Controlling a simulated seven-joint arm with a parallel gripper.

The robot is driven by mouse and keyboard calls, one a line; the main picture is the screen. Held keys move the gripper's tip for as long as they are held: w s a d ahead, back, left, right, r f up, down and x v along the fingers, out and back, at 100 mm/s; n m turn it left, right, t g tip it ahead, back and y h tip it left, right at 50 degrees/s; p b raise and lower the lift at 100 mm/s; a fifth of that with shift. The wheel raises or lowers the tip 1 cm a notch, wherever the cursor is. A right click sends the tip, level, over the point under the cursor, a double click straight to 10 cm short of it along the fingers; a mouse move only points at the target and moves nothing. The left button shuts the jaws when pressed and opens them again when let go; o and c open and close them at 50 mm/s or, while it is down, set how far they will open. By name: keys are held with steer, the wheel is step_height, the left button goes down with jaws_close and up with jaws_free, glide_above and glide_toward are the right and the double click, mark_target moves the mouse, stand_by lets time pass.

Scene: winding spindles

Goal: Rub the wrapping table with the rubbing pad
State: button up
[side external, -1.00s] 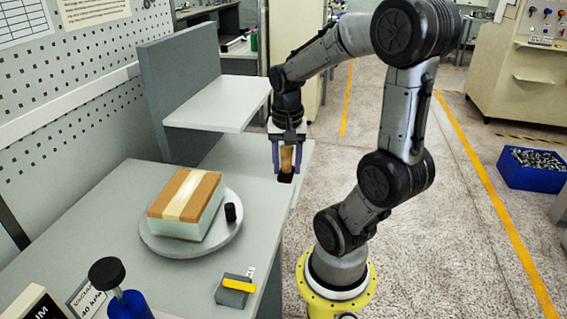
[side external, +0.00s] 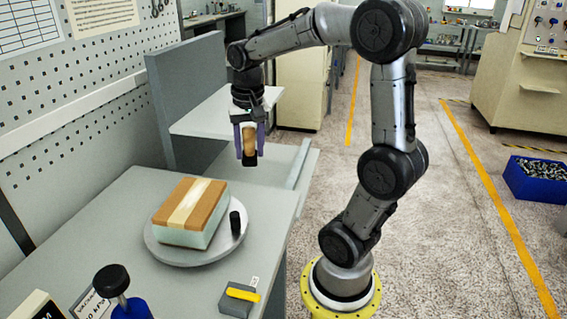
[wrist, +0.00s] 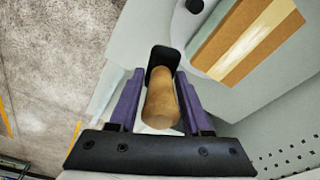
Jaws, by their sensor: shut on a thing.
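The rubbing pad has a tan wooden handle (side external: 249,138) and a black block (side external: 250,160) at its lower end; both also show in the wrist view. My gripper (side external: 249,152) has its purple fingers shut on the handle and holds it upright in the air, black end down. The wrapping table appears to be the round pale plate (side external: 185,258) on the grey bench. A tan and pale green box (side external: 188,212) with a cream band sits on it, beside a short black post (side external: 235,224). My gripper is above and beyond the plate, apart from it.
A raised white shelf (side external: 220,112) with a grey upright panel (side external: 190,95) stands behind my gripper. A grey block with a yellow bar (side external: 240,297) and a black-knobbed blue item (side external: 113,283) are at the bench front. A perforated wall (side external: 110,80) borders the left.

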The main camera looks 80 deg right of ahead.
steer(key=w+a+r+n, duration=0.2)
steer(key=w+a+n, duration=0.1)
steer(key=w+a, duration=0.5)
steer(key=n, duration=0.2)
glide_above(184, 207)
steer(key=shift+s+a+f+y, duration=0.15)
steer(key=shift+s+f+y, duration=0.15)
steer(key=shift+f, duration=3.25)
step_height(184, 207, down, 2)
steer(key=shift+f, duration=0.1)
steer(key=shift+w+d, duration=0.15)
steer(key=shift+d, duration=0.8)
jaws_close()
steer(key=shift+w+d, duration=0.15)
steer(key=shift+d, duration=2.15)
steer(key=shift+w+d, duration=0.15)
steer(key=shift+d, duration=2.1)
steer(key=shift+s+a, duration=0.2)
steer(key=shift+a, duration=2.6)
steer(key=shift+s+a, duration=0.2)
steer(key=shift+a, duration=2.55)
step_height(184, 207, up, 8)
steer(key=shift+r, duration=0.25)
